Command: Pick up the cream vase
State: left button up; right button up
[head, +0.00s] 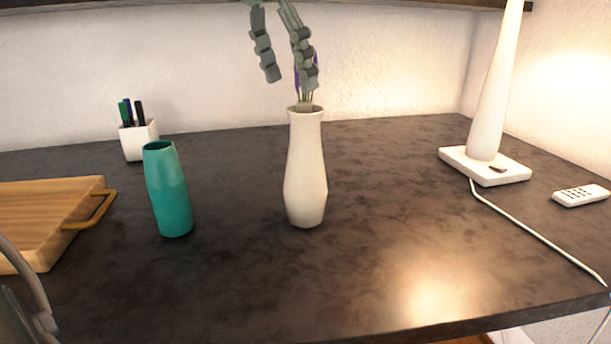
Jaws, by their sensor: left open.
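The cream vase (306,176) stands upright in the middle of the dark tabletop in the head view. My right gripper is not in view.
A teal vase (168,191) stands left of the cream vase. Behind it is a white pen cup (138,141). A wooden board (45,208) with a handle lies at left. A white lamp (486,164), its cord and a remote (581,196) are at right. The front middle is clear.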

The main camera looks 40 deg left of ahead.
aim_at(299, 99)
pick_arm(q)
jog(key=x, duration=0.6)
jog(key=shift+w+d+f, duration=0.2)
jog(key=shift+d+f, duration=0.05)
jog(key=shift+f, duration=0.05)
jog(key=shift+r, duration=0.1)
grip_shut()
